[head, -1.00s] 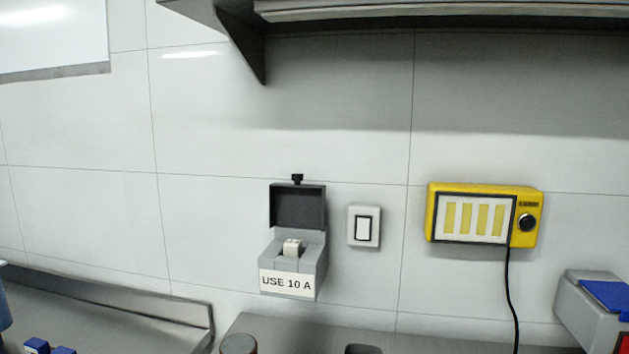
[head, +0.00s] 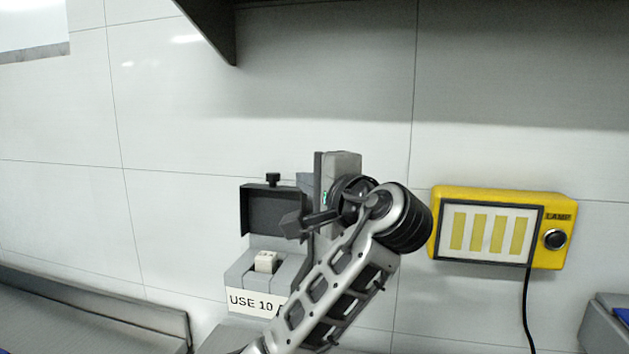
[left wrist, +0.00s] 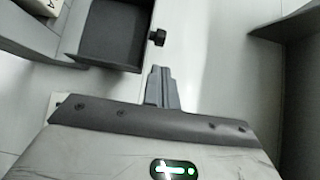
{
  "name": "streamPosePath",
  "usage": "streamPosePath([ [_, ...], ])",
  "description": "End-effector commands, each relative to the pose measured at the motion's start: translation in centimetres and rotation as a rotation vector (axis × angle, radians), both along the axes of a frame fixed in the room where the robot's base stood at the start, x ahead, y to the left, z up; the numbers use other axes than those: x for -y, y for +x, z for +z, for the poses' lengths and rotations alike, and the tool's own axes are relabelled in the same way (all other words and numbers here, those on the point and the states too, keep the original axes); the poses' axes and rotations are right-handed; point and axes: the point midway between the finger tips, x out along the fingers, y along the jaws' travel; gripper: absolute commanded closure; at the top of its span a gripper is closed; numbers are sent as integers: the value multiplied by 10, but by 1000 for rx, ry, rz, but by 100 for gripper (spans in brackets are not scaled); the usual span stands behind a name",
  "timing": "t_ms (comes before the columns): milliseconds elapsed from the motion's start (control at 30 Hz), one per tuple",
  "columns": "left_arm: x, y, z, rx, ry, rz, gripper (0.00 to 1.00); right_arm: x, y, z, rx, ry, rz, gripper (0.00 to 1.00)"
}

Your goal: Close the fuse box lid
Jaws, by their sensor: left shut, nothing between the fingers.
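The fuse box (head: 238,274) is a grey box on the wall with a "USE 10 A" label and a white fuse block inside. Its dark lid (head: 262,207) stands open and upright, with a black knob on its top edge. In the left wrist view the lid (left wrist: 113,32) shows its hollow inner side, and its knob is at its right edge. My left gripper (head: 288,224) is shut and empty, in front of the lid's right side in the head view. Its closed fingers (left wrist: 161,88) show beside the lid in the left wrist view; contact cannot be told. My arm hides the box's right part.
A yellow lamp box (head: 484,228) with a black knob and cable hangs on the wall to the right. A dark shelf bracket (head: 214,25) juts out above. A steel counter (head: 90,310) runs along the lower left. The wall above the lid is clear.

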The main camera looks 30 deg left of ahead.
Motion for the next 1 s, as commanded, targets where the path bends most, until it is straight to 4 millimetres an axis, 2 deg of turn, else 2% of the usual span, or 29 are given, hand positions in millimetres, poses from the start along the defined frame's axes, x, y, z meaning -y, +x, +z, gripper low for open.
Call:
streamPosePath([
  [200, -35, 21, 0, -1, 1, 3, 100, 2, -4, 3, -14, -6, 0, 100],
  [400, -52, 33, -2, -2, -1, 0, 100, 4, -5, 3, -17, -10, -5, 100],
  [833, -56, 35, -3, 1, -2, -1, 100, 3, -1, 5, -7, -6, -9, 100],
  [1000, -55, 34, -6, 37, 7, -1, 100, 3, -2, -2, -11, -7, -8, 100],
])
